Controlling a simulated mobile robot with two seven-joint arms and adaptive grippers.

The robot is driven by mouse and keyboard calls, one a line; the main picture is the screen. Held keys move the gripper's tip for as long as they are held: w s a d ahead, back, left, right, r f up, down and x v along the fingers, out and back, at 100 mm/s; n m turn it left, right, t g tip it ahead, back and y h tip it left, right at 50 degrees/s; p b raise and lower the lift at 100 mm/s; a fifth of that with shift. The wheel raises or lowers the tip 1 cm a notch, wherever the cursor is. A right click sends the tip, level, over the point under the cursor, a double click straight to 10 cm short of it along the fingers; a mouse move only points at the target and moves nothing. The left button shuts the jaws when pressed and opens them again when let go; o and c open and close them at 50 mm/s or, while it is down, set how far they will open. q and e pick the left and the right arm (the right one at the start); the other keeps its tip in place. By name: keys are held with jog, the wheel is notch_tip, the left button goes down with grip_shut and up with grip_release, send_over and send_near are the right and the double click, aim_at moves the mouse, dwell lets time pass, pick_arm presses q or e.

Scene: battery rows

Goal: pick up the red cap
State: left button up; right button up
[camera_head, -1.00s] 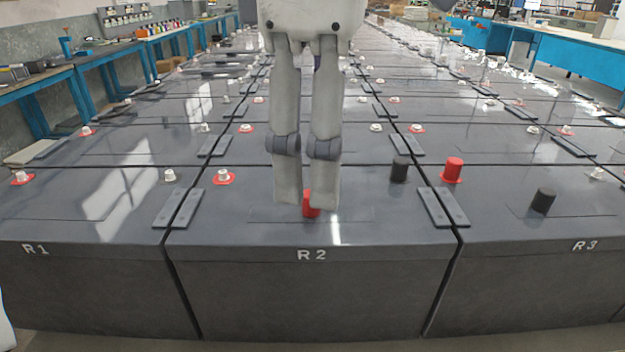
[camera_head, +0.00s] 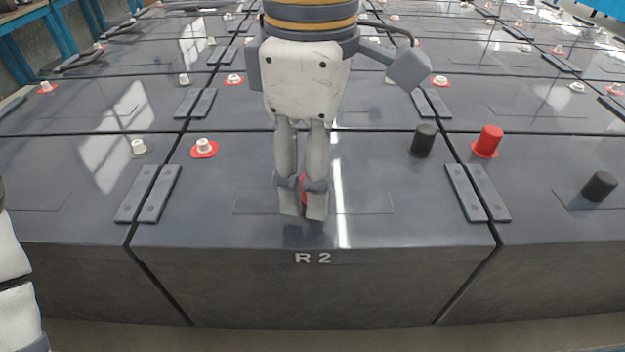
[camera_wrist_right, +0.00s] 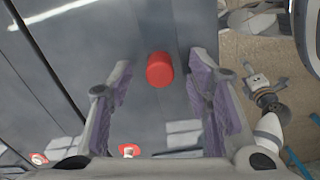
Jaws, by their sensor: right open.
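A red cap (camera_head: 304,186) stands on top of the battery marked R 2, mostly hidden behind the fingers of my right gripper (camera_head: 303,213). In the right wrist view the whole red cap (camera_wrist_right: 160,70) shows as a short cylinder near the open ends of the gripper (camera_wrist_right: 162,72). The fingers are spread, with a gap on each side of the cap and no visible contact. How far the fingertips are above the battery top is hard to tell. My left gripper is not in view.
Black caps (camera_head: 423,140) (camera_head: 600,187) stand to the right. A white terminal with a red ring (camera_head: 204,148) is at the left. The R 2 top (camera_head: 230,180) around the gripper is mostly clear.

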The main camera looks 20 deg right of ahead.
jog(key=shift+f, duration=0.55)
jog(key=c, duration=0.9)
jog(key=shift+o, duration=0.2)
jog(key=shift+r, duration=0.1)
